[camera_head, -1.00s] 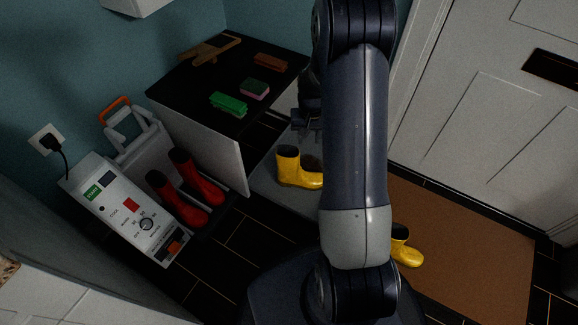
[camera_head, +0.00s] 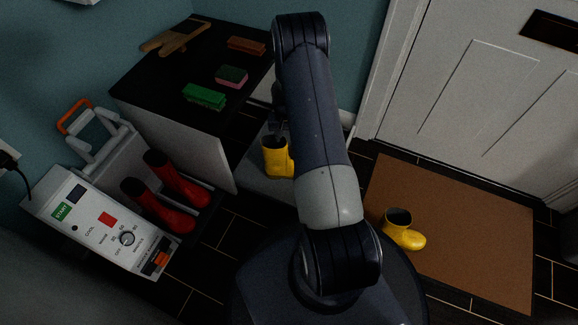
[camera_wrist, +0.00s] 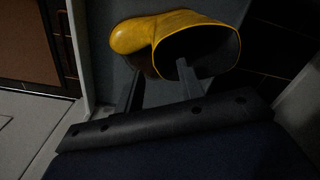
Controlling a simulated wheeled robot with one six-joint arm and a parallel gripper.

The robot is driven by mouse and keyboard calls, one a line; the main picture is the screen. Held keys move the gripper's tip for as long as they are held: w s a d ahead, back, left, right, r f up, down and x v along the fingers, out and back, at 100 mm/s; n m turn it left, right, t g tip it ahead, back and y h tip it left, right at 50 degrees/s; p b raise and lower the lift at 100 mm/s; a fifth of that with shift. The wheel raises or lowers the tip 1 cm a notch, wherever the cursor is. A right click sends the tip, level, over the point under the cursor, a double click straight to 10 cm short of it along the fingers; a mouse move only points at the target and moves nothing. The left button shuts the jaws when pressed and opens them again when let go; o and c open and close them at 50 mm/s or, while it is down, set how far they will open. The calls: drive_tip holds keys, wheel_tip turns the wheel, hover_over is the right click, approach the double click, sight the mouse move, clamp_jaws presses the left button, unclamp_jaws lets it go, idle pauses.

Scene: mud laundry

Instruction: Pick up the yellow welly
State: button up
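One yellow welly (camera_head: 275,157) stands on a grey surface beside the dark-topped cabinet, partly hidden by my arm. My gripper (camera_head: 277,131) is at the top of its shaft. In the wrist view this welly (camera_wrist: 176,27) has its dark opening facing me and its toe to the left. My gripper (camera_wrist: 160,70) has its fingers apart there. One fingertip shows against the opening and the other beside the boot's near wall. I cannot tell whether they touch it. A second yellow welly (camera_head: 403,235) stands on the brown doormat (camera_head: 470,230).
Red wellies (camera_head: 160,205) stand by a white machine (camera_head: 95,225) at the left. The cabinet top (camera_head: 165,75) holds a green brush (camera_head: 204,96), a pink-and-green sponge (camera_head: 231,77), a brown block (camera_head: 246,45) and gloves. A white door (camera_head: 470,90) is at the right.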

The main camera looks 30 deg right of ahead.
drive_tip(key=f, duration=0.1)
drive_tip(key=f+b, duration=0.1)
drive_tip(key=f, duration=0.1)
drive_tip(key=f+b, duration=0.1)
drive_tip(key=f, duration=0.1)
drive_tip(key=shift+s, duration=0.4)
drive_tip(key=shift+c, duration=0.6)
clamp_jaws()
idle(0.4)
